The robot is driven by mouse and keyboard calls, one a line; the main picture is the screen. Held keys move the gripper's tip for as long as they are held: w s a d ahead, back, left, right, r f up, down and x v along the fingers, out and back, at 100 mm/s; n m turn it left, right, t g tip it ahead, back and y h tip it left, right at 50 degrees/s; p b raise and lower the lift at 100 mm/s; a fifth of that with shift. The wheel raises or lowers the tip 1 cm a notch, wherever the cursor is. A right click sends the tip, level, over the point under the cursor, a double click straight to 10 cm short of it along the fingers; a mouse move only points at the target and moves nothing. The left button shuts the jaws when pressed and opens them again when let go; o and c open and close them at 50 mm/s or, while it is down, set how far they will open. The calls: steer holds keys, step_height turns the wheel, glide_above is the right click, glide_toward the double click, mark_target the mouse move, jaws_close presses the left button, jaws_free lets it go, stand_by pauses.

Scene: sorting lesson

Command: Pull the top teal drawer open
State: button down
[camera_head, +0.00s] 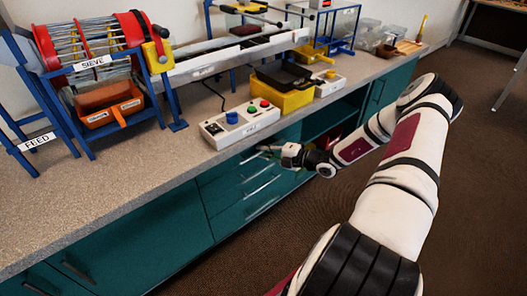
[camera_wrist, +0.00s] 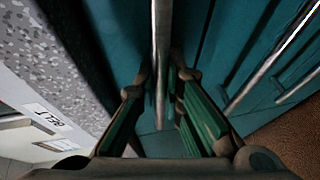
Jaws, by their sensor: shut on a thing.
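The top teal drawer (camera_head: 222,170) is in the cabinet under the counter, below the control box, in the head view. Its metal bar handle (camera_wrist: 161,35) runs up the middle of the wrist view, between my two fingers. My gripper (camera_wrist: 164,88) is shut on this handle. In the head view my gripper (camera_head: 276,151) is at the drawer front, just under the counter edge, and hides part of the handle. I cannot tell whether the drawer stands slightly out from the cabinet.
Lower drawers with bar handles (camera_head: 262,186) are below. The speckled counter (camera_head: 110,190) overhangs close to my gripper. On it stand a control box (camera_head: 240,122), a yellow box (camera_head: 281,98) and the sieve machine (camera_head: 95,45). The brown floor (camera_head: 480,190) at the right is clear.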

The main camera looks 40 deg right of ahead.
steer(key=s+d+p, duration=0.1)
steer(key=s+p, duration=0.6)
steer(key=s, duration=2.8)
steer(key=c, duration=1.7)
jaws_free()
steer(key=shift+d, duration=0.1)
steer(key=v, duration=1.2)
